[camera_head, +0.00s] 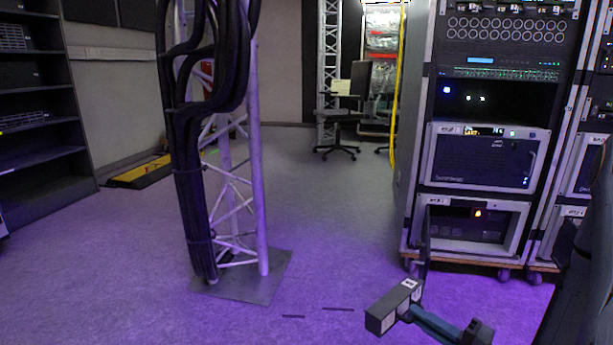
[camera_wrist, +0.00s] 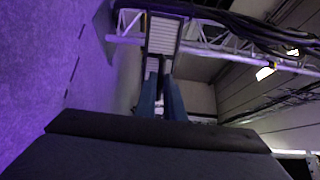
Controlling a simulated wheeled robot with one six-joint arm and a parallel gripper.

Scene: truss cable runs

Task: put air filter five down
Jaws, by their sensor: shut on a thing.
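In the wrist view the two blue fingers (camera_wrist: 160,72) point away and close on the filter (camera_wrist: 163,36), which shows a pale ribbed face in a dark frame. The fingertips' contact is partly hidden. The filter appears held above the purple-lit floor (camera_head: 330,260).
A truss tower (camera_head: 262,180) with thick black cables (camera_head: 190,150) stands on a flat base plate (camera_head: 270,278) left of my gripper. Wheeled equipment racks (camera_head: 480,165) stand at right. Shelves (camera_head: 35,110) are at left, and a chair (camera_head: 340,115) is far back.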

